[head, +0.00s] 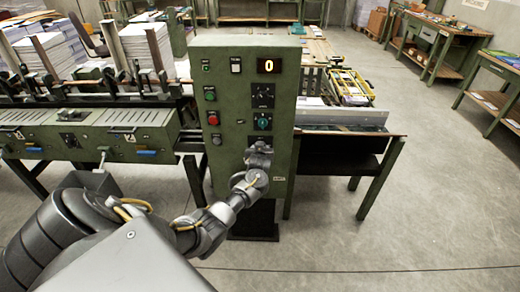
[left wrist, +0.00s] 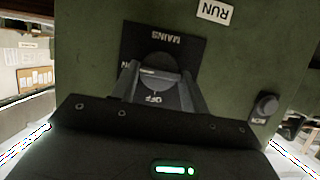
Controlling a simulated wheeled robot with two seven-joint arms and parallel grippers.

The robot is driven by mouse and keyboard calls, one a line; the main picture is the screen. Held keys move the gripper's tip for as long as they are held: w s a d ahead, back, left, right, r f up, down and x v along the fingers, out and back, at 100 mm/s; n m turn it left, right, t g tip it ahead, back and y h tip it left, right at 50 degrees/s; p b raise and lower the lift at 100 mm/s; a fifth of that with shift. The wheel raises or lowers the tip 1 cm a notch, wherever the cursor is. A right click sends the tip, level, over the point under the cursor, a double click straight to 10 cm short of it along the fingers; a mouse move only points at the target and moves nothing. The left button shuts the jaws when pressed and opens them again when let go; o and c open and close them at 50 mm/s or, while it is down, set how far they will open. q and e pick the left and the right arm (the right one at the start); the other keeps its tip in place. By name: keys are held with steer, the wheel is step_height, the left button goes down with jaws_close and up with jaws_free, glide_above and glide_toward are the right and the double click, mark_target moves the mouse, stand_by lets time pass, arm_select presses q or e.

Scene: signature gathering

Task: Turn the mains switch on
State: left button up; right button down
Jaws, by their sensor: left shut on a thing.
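The mains switch (left wrist: 160,88) is a dark rotary knob on a black plate (left wrist: 190,50) marked MAINS. My left gripper (left wrist: 157,76) is shut on the knob, one finger on each side. In the head view my left gripper (head: 259,152) is against the front of the green control panel (head: 238,165), below the teal knob, and hides the switch. My right gripper is not in view.
A green machine (head: 100,135) with paper stacks adjoins on the left. Open floor (head: 440,210) lies to the right.

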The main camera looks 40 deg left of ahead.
arm_select(q)
steer(key=shift+r, duration=0.1)
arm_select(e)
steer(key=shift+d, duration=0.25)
arm_select(q)
steer(key=o, duration=1)
steer(key=v, duration=1)
steer(key=shift+s+d, duration=0.2)
steer(key=shift+d, duration=0.05)
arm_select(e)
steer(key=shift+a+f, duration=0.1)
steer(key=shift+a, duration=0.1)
arm_select(q)
steer(key=shift+r, duration=0.1)
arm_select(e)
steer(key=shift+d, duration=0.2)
